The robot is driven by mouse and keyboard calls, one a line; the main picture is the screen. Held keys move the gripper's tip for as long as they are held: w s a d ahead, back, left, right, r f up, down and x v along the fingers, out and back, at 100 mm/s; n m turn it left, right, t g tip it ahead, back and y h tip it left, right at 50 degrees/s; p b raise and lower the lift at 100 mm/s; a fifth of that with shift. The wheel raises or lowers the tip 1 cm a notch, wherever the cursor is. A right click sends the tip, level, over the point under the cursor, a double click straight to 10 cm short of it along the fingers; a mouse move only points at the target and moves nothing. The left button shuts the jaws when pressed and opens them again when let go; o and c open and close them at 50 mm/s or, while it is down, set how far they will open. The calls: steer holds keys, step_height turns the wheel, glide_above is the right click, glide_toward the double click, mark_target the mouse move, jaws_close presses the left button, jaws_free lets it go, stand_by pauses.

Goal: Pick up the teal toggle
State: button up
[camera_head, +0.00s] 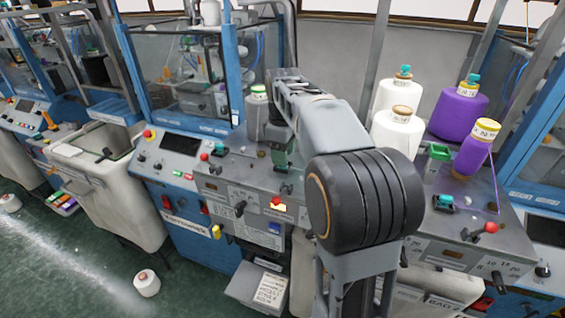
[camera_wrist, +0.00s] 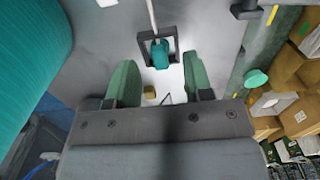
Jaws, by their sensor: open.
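In the wrist view a small teal toggle (camera_wrist: 160,54) sits in a dark square frame, just beyond and between the fingertips. My gripper (camera_wrist: 160,80) is open, with its two green fingers apart and nothing between them. In the head view my gripper (camera_head: 281,158) points down over the grey panel of the middle machine, partly hidden by my arm. A small teal piece (camera_head: 220,149) shows on that panel to its left, and another teal piece (camera_head: 445,201) on the right machine. I cannot tell which one matches the wrist view.
A large teal cone (camera_wrist: 30,60) fills the wrist view's left edge. White cones (camera_head: 397,132) and purple cones (camera_head: 457,112) stand on the right machine. Red-knobbed levers (camera_head: 491,227) rise from the panels. Cardboard boxes (camera_wrist: 295,75) lie below at right. A loose cone (camera_head: 146,283) lies on the floor.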

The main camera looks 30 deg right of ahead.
steer(key=shift+f, duration=0.8)
steer(key=c, duration=0.8)
